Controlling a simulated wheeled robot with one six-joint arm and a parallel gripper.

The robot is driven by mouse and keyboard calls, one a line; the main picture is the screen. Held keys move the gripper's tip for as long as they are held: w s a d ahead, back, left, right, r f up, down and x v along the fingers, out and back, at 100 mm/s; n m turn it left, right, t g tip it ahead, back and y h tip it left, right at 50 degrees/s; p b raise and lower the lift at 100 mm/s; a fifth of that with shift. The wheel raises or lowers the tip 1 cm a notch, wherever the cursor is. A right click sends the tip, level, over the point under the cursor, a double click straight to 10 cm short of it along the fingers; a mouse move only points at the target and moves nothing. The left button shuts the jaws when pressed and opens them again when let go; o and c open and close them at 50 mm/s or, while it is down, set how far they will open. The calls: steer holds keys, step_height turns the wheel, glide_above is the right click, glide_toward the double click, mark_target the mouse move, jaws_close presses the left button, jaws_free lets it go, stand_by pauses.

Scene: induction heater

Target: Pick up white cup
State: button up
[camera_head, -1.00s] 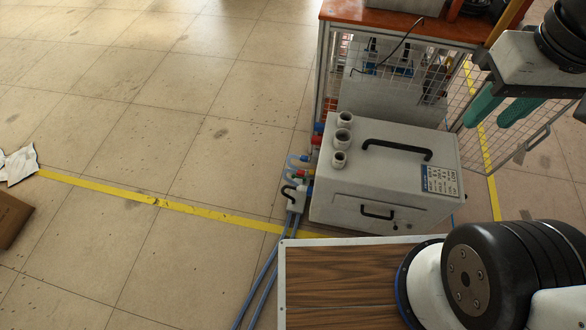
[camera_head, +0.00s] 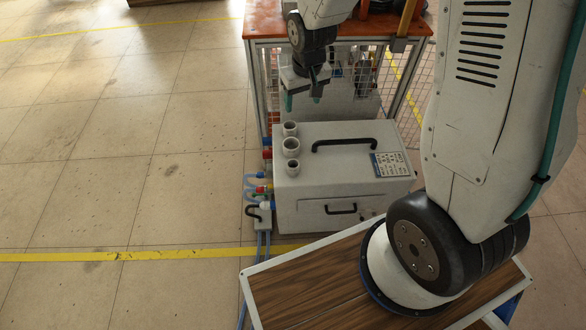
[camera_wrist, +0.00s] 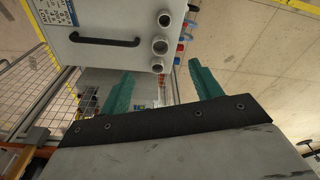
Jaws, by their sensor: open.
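Three small white cups stand in a row along the left edge of the top of a light grey heater box (camera_head: 345,160): a rear cup (camera_head: 290,129), a middle cup (camera_head: 291,147) and a front cup (camera_head: 292,168). All look upright and hollow. My gripper (camera_head: 303,101) hangs above and behind the rear cup in the head view, with green fingers apart and nothing between them. In the wrist view my open gripper (camera_wrist: 160,76) has the row of cups (camera_wrist: 160,45) beyond its fingertips, roughly between them. No cup is touched.
The box has a black handle (camera_head: 345,144) on top, right of the cups. Coloured hose fittings (camera_head: 264,187) stick out at its left side. An orange-topped bench (camera_head: 270,27) with wire mesh stands behind. Open floor lies to the left.

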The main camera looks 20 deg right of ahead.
step_height(320, 180, down, 14)
steer(key=w, duration=0.3)
glide_toward(293, 166)
steer(key=f, duration=0.7)
steer(key=shift+s+a, duration=0.1)
steer(key=shift+a, duration=0.25)
steer(key=c, duration=1.1)
